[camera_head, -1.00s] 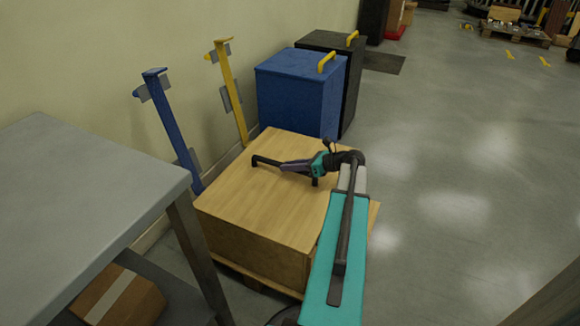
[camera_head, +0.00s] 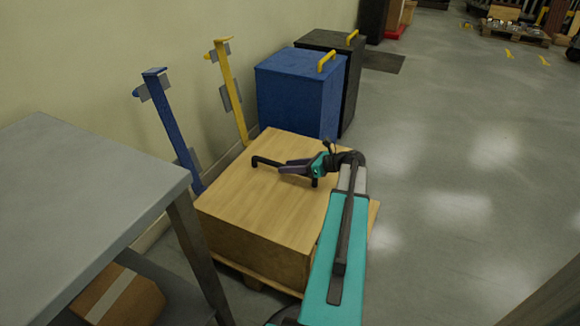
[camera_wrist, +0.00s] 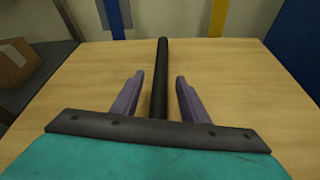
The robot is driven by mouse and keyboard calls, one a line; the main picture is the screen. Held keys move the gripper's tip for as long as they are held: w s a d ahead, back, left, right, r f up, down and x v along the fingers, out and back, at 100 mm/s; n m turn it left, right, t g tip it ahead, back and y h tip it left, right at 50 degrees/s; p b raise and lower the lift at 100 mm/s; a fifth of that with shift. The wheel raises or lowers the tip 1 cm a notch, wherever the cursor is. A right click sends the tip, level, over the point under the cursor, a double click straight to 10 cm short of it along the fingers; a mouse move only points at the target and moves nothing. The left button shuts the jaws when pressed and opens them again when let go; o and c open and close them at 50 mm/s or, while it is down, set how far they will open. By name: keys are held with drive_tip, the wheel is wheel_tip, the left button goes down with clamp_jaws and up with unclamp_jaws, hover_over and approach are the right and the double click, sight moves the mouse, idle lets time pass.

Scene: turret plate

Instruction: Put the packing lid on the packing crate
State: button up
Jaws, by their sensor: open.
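The packing lid (camera_head: 240,202) is a flat light-wood panel. It lies level on top of the packing crate (camera_head: 250,252), a wooden box, and its edges look about flush with the crate's sides. A black bar handle (camera_head: 268,162) stands on the lid. My gripper (camera_head: 284,167) is over the lid with its purple fingers open. In the wrist view, the handle (camera_wrist: 162,75) runs lengthwise between the two fingers (camera_wrist: 156,90), with a gap on each side. The inside of the crate is hidden.
A grey table (camera_head: 80,190) stands at the left, with a taped carton (camera_head: 125,300) beneath. Blue (camera_head: 172,125) and yellow (camera_head: 230,90) posts stand by the wall. Blue (camera_head: 295,95) and black (camera_head: 347,80) bins are behind the crate. The floor to the right is clear.

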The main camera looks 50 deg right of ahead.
drive_tip(key=p+v, duration=0.4)
drive_tip(key=v, duration=1)
drive_tip(key=shift+w, duration=0.1)
drive_tip(key=shift+r+p, duration=0.15)
drive_tip(key=shift+p, duration=0.15)
